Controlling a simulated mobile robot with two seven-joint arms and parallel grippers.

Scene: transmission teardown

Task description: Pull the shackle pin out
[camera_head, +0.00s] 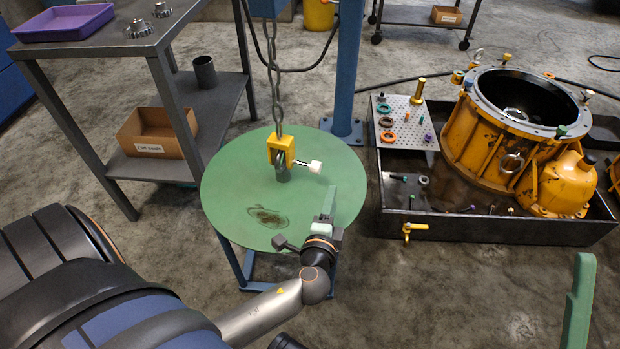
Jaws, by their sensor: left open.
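The yellow shackle (281,149) hangs at the end of a chain (275,85) over the round green table (228,205). The shackle pin (314,166) has a pale head that sticks out on the shackle's right side. A grey cylindrical piece (283,174) sits just below the shackle. My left gripper (329,200) is open, with green fingers pointing away from me, to the lower right of the pin and apart from it. The fingers overlap in this view, so the gap is hard to see. A green finger of my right gripper (580,300) shows at the lower right edge; its other finger is hidden.
A blue post (346,70) stands behind the table. A metal shelf (120,45) with a purple tray (63,23) and a cardboard bin (150,130) is at left. A yellow transmission housing (480,145) sits in a black tray (460,225) at right, beside a perforated plate (405,112).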

